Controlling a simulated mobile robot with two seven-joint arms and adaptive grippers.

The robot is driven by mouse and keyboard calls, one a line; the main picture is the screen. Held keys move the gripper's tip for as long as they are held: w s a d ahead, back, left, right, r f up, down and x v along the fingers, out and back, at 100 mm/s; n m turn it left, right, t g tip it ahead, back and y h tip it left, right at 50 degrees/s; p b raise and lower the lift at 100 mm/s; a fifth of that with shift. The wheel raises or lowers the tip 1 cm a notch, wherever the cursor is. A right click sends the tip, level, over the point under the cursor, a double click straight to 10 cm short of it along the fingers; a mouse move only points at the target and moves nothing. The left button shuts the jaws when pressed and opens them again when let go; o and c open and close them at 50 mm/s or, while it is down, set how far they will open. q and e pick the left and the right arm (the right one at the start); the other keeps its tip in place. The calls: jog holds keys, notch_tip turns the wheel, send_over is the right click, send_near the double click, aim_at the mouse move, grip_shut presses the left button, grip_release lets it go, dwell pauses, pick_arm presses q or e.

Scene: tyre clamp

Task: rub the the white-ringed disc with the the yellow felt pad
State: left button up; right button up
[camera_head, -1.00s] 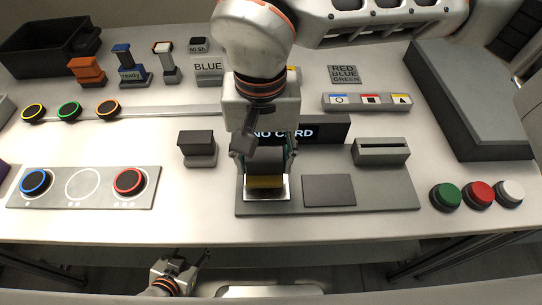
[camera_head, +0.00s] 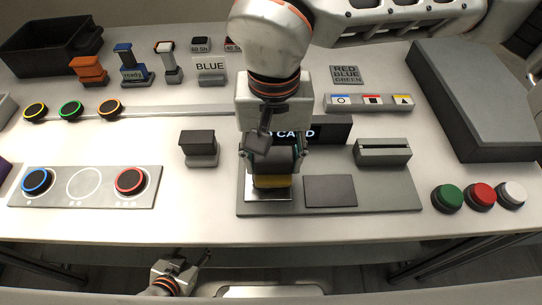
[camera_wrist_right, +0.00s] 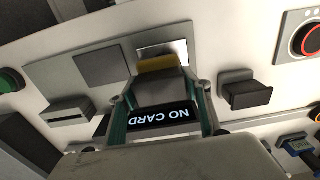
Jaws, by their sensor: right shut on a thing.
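The yellow felt pad (camera_head: 272,181) is the yellow underside of a dark block (camera_wrist_right: 160,88). My right gripper (camera_head: 272,160) is shut on that block, and the felt faces a bright square plate (camera_head: 268,195). I cannot tell whether the felt touches the plate. In the right wrist view the felt (camera_wrist_right: 156,63) overlaps the plate (camera_wrist_right: 172,46). No raised white-ringed disc shows clearly; a flat white circle (camera_head: 83,183) is on the grey panel (camera_head: 110,200) at left. My left gripper (camera_head: 187,264) is below the table's front edge, apparently open and empty.
A blue-ringed disc (camera_head: 37,181) and a red-ringed disc (camera_head: 130,181) flank the white circle. A "NO CARD" display (camera_head: 330,130), a dark block on a stand (camera_head: 198,145) and a slotted box (camera_head: 382,152) stand near my right gripper. Coloured buttons (camera_head: 480,195) are at right.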

jog(key=shift+a+f, duration=0.1)
jog(key=shift+a, duration=1)
pick_arm(q)
jog(key=shift+s+f, duration=0.1)
jog(key=shift+f, duration=0.1)
pick_arm(e)
jog(key=shift+d, duration=0.3)
jog(key=shift+d, duration=0.35)
notch_tip(320, 180, up, 2)
jog(key=shift+p, duration=0.5)
jog(key=shift+r+p, duration=1.5)
jog(key=shift+r, duration=1.1)
pick_arm(q)
jog(key=r, duration=0.2)
jog(key=w+r, duration=0.1)
jog(key=r, duration=0.2)
jog(key=shift+w+r, duration=0.3)
